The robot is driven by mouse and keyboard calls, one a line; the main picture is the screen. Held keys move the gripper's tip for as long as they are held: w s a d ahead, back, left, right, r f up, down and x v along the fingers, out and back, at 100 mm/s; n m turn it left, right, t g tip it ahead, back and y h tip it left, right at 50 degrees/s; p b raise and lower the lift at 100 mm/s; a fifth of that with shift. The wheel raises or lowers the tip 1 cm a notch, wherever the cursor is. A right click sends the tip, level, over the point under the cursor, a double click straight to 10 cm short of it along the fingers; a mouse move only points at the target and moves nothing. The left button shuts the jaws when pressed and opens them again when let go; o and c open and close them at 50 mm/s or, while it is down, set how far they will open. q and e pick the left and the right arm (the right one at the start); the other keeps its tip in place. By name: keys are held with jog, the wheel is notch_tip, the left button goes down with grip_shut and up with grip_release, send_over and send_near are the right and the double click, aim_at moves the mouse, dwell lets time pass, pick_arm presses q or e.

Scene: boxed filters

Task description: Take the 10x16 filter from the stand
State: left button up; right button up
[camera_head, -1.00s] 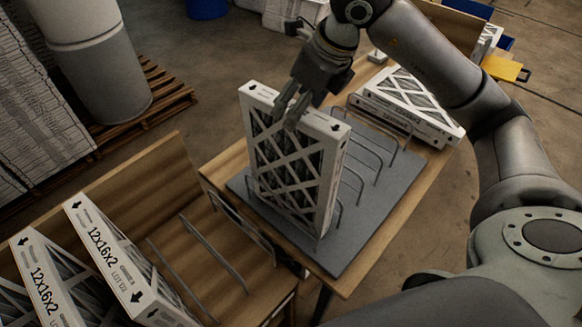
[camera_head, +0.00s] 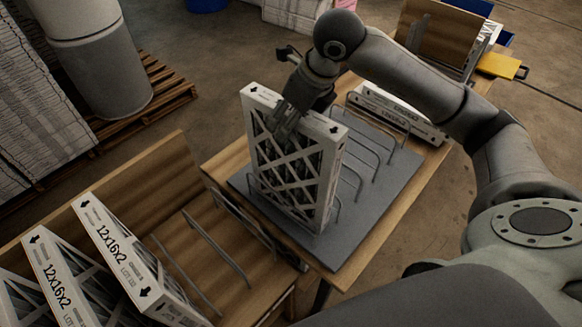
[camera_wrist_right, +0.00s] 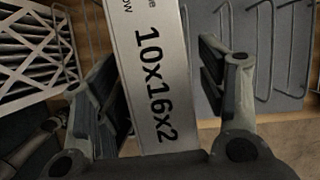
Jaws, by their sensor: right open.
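The 10x16 filter (camera_head: 290,178) stands upright in the wire stand (camera_head: 381,165) on a grey base. Its top edge, printed 10x16x2 (camera_wrist_right: 152,75), shows in the right wrist view. My right gripper (camera_head: 286,128) is at the top edge of the filter, pointing down. In the right wrist view the fingers of the right gripper (camera_wrist_right: 163,90) are open, one on each side of the filter's edge, with a visible gap at the right finger. Whether the left finger touches cannot be told. My left gripper is not in view.
Several 12x16x2 filters (camera_head: 122,262) lean in a wooden rack (camera_head: 170,195) at the lower left. Another white filter (camera_head: 400,112) lies behind the stand. The stand's slots right of the 10x16 filter are empty. A yellow item (camera_head: 500,66) lies at the upper right.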

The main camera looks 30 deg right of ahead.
jog(key=shift+f+b, duration=0.2)
jog(key=shift+b, duration=0.25)
dwell(0.4)
grip_shut()
dwell(0.4)
